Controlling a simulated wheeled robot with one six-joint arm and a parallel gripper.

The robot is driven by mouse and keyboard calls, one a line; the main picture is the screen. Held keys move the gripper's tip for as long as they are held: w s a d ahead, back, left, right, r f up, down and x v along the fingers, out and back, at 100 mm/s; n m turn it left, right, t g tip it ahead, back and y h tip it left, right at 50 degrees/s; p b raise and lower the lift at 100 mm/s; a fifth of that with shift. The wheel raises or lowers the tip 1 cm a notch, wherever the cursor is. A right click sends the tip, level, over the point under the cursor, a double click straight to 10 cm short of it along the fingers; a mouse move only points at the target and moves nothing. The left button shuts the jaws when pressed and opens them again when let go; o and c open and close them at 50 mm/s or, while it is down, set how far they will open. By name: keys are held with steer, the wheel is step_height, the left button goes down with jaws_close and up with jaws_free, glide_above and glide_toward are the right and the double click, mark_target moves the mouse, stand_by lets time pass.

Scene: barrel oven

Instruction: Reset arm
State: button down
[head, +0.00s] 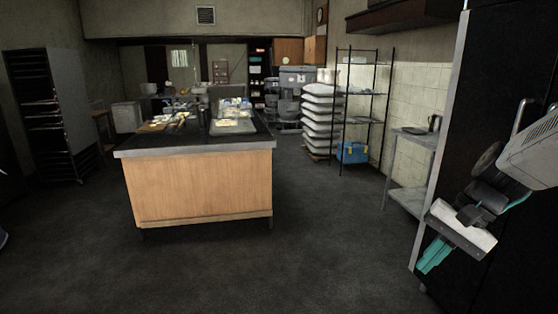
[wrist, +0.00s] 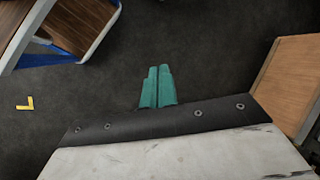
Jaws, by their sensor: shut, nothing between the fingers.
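My gripper (head: 434,256) shows at the right edge of the head view, its teal fingers pointing down and left in front of a tall dark panel. In the wrist view my gripper (wrist: 157,72) has its two teal fingers side by side, shut, with nothing between them. They are above bare dark floor, and no object touches them.
A wood-sided island (head: 200,188) with a dark top stands left of centre. A metal side table (head: 410,200), a wire shelf (head: 362,120) and stacked white sacks (head: 320,115) line the right. Dark floor (head: 320,250) is open in front. A yellow mark (wrist: 25,104) lies on the floor.

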steer(key=s+a+r+n+h, duration=0.1)
steer(key=s+r+n+h, duration=0.1)
steer(key=s, duration=0.6)
steer(key=s+a+r+n+t+h, duration=0.1)
steer(key=s+r+n+h, duration=0.1)
steer(key=s+n, duration=0.3)
steer(key=shift+s+r+t+h, duration=0.3)
steer(key=shift+s+h, duration=0.6)
steer(key=shift+s, duration=1)
